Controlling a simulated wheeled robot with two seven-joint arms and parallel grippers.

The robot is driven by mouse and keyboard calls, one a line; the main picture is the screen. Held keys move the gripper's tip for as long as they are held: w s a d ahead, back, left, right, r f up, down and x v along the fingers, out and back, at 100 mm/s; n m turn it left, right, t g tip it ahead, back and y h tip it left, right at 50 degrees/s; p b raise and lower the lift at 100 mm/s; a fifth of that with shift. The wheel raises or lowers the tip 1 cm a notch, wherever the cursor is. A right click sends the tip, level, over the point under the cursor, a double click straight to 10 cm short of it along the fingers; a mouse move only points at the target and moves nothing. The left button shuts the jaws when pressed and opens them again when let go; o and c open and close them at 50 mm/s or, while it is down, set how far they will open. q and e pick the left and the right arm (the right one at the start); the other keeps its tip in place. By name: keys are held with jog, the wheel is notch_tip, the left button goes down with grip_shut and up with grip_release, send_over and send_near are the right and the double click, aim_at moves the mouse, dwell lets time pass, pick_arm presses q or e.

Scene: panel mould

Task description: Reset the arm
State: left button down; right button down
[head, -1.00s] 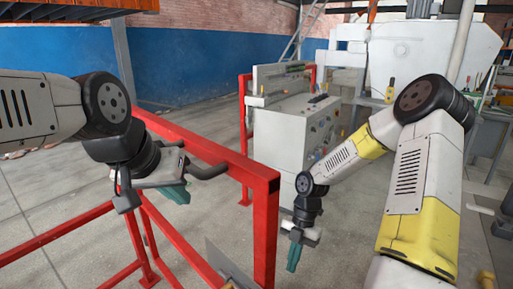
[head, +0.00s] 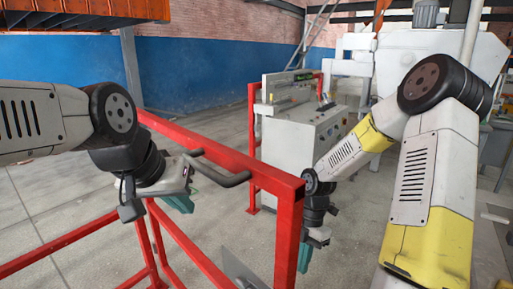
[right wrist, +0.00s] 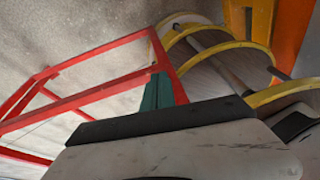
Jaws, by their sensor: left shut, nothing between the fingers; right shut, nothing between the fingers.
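My left gripper (head: 180,203) is at the left of the head view, with its green fingers pointing down beside the red railing. It is shut and empty. My right gripper (head: 304,257) hangs at the lower middle of the head view, just right of the red railing's post, its green fingers pointing down. It is shut and empty too. In the right wrist view its green fingers (right wrist: 157,92) show together, with the red railing behind them. No task object is held.
A red railing (head: 225,157) stands close in front, between my two grippers. A grey control cabinet (head: 297,143) with knobs stands behind it. Yellow hoops (right wrist: 255,45) curve near my right gripper in the right wrist view. Grey floor (head: 75,200) is open at the left.

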jog(key=s+r+m+t, duration=0.3)
jog(key=r+m, duration=0.5)
jog(key=r, duration=0.1)
jog(key=s+r+m+t, duration=0.3)
jog(key=s+r+m, duration=0.1)
jog(key=r+m, duration=0.4)
jog(key=s+r+m+t, duration=0.3)
jog(key=s+r+m, duration=0.1)
jog(key=r+m, duration=0.5)
notch_tip(320, 180, up, 2)
jog(key=shift+d+r+y, duration=0.1)
jog(key=shift+d+y, duration=0.3)
jog(key=shift+d, duration=0.05)
dwell(0.3)
